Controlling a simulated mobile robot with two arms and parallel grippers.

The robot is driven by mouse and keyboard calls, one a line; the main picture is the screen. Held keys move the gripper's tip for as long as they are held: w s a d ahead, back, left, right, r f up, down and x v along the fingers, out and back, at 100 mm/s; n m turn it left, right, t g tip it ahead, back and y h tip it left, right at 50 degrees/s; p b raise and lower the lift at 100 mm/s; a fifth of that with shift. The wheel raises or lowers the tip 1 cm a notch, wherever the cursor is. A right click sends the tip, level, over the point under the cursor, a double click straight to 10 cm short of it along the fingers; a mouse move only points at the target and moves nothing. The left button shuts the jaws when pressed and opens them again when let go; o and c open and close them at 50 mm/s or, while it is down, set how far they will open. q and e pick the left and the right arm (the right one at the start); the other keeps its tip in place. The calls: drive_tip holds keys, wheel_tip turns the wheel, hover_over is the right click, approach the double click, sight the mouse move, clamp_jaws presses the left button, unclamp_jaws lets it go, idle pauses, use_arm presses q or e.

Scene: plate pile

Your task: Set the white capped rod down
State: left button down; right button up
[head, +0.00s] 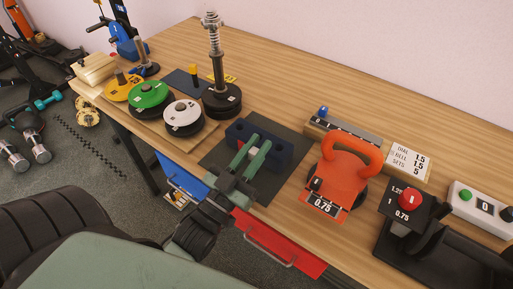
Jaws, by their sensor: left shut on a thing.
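My left gripper (246,158), with green fingers, reaches in from the lower middle and is shut at the near side of a dark blue block (278,150). The block has raised ends and lies on a dark mat (291,134). The white capped rod is mostly hidden between the fingers. Only a small pale spot shows by the fingertips, and I cannot tell whether the rod touches the block.
Left of the mat stand white (183,117), green (149,94) and yellow (122,88) plates and a tall metal post (215,55) on black plates. An orange kettlebell-like weight (340,170) stands close on the right. A black device with a red knob (410,200) is farther right.

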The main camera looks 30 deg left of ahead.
use_arm(q)
drive_tip(key=shift+f, duration=0.15)
drive_tip(key=c, duration=1.3)
unclamp_jaws()
